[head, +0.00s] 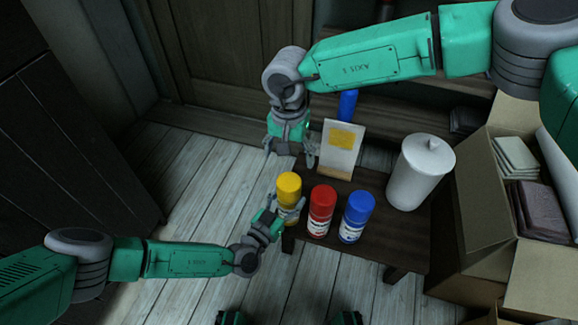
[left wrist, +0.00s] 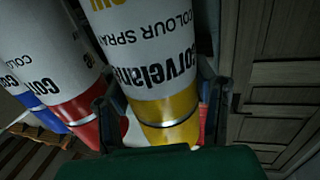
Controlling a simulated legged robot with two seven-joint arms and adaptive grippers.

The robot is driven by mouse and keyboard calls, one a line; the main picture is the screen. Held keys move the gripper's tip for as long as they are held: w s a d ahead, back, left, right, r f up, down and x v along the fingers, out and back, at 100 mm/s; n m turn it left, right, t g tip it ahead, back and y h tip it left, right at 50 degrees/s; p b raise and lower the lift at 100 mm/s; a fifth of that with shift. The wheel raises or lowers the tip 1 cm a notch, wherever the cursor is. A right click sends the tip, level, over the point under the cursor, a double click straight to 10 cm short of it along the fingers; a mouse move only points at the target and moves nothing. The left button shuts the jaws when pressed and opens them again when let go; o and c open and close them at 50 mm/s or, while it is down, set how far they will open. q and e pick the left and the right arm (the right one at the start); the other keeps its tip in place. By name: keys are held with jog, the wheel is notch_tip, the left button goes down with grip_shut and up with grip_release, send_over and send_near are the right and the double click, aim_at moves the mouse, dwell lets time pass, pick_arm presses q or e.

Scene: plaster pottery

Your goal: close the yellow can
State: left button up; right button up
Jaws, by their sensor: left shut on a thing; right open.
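The yellow can (head: 289,187) is a spray can with a yellow top, at the left front edge of the small dark table. In the left wrist view its white label and a yellow band fill the middle (left wrist: 155,75). My left gripper (head: 288,212) is shut on it, with its fingers on either side of the can body (left wrist: 165,105). My right gripper (head: 290,156) is open, pointing down just behind and above the yellow top, apart from it. Whether the yellow top is a fully seated cap I cannot tell.
A red can (head: 321,211) and a blue can (head: 356,217) stand just right of the yellow one. Behind are a card with a yellow patch (head: 341,148), a blue object (head: 347,103) and a white lidded jar (head: 420,172). An open cardboard box (head: 485,218) stands at right.

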jog(key=shift+r, duration=0.5)
pick_arm(q)
jog(key=o, duration=1.8)
jog(key=shift+c, duration=0.2)
jog(key=v, duration=1.2)
jog(key=shift+f, duration=0.15)
